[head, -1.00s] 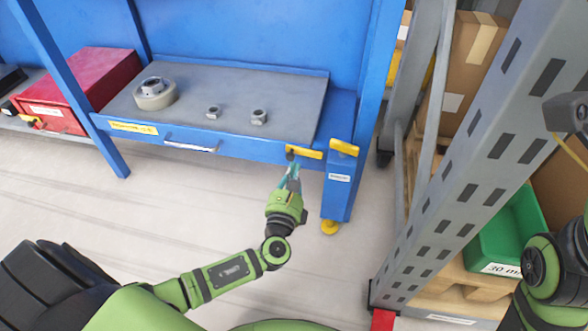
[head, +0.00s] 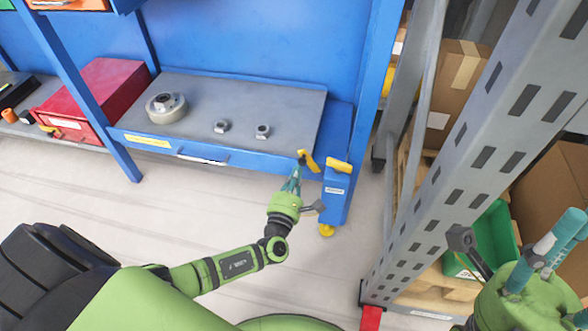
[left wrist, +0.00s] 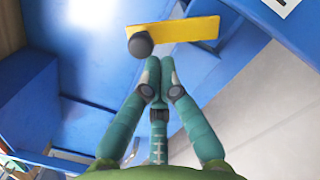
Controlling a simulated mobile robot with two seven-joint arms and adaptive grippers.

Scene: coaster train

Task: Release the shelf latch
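The shelf latch is a yellow bar (head: 308,160) with a dark round knob, on the front edge of the blue shelf near its right end. It slants down to the right in the head view. The left wrist view shows the yellow bar (left wrist: 182,36) and its knob (left wrist: 141,44) close up. My left gripper (head: 297,170) reaches up to the knob. Its teal fingertips (left wrist: 158,72) are together just below the knob, and I cannot tell if they touch it. My right gripper (head: 560,230) is at the lower right, its fingers apart and empty, partly cut off by the edge.
A yellow catch (head: 338,165) sits on the blue post right of the latch. The shelf (head: 270,95) carries a round flanged part (head: 166,107) and two nuts. A red box (head: 95,95) stands left. A grey rack upright (head: 470,150) stands right. Floor in front is clear.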

